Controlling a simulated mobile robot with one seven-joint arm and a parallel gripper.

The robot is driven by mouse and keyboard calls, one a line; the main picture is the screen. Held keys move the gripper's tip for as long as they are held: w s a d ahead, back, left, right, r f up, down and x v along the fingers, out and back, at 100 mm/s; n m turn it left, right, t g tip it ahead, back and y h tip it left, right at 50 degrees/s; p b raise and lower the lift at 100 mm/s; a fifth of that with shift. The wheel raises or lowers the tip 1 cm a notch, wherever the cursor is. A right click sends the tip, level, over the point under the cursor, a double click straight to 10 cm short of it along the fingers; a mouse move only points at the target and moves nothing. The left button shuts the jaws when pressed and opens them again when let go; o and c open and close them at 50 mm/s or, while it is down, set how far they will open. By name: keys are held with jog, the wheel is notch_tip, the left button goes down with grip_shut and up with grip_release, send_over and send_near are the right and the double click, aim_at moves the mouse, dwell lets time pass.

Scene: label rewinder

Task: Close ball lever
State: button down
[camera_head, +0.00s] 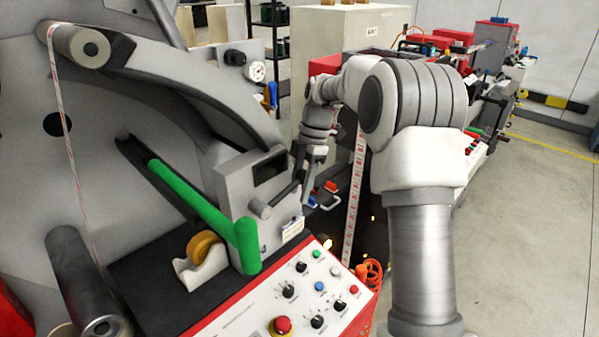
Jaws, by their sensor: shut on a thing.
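My gripper (301,180) is small in the head view, beside the right edge of the grey machine housing. It is shut on a dark lever (285,194), which I take to be the ball lever. The lever slants down to the left towards a short grey cylinder (260,208) on the housing front. The fingers and the lever overlap, so the exact grip point is hidden. I cannot make out a ball on the lever.
A green handle (247,246) stands left of a control panel (307,295) with a red stop button. A pressure gauge (256,71) and a blue valve handle (272,94) are above. A printed label web (354,195) hangs beside my arm. Open floor (530,230) lies to the right.

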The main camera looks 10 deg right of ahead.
notch_tip(320, 180, down, 7)
jog(key=s+a+g+y, duration=0.1)
jog(key=a+g+y, duration=0.1)
jog(key=g+y, duration=0.2)
jog(key=shift+s+f+y+b, duration=0.2)
jog(key=shift+y+b, duration=0.1)
jog(key=shift+y, duration=0.9)
jog(key=shift+c, duration=1.9)
grip_release()
jog(key=shift+r, duration=0.15)
